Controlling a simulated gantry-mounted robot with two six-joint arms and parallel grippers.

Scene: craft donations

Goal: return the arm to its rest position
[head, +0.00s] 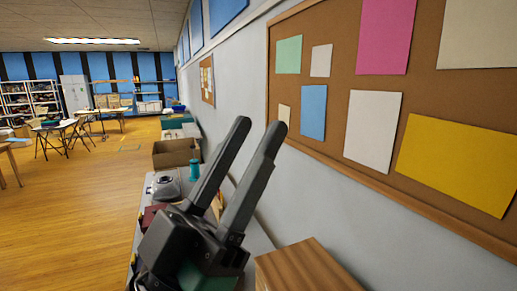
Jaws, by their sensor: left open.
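My left gripper (256,137) is in the lower middle of the head view. Its two dark fingers point up and to the right, apart from each other, with nothing between them. It is raised in front of a long table (137,217) along the wall and hides part of the table and what stands on it. My right gripper does not show.
A cardboard box (175,153), a teal bottle (195,171) and a grey rounded object (166,187) stand along the table line. A wooden block or box (305,267) is at the bottom right. A corkboard (340,125) hangs on the wall. Open floor (80,200) lies left.

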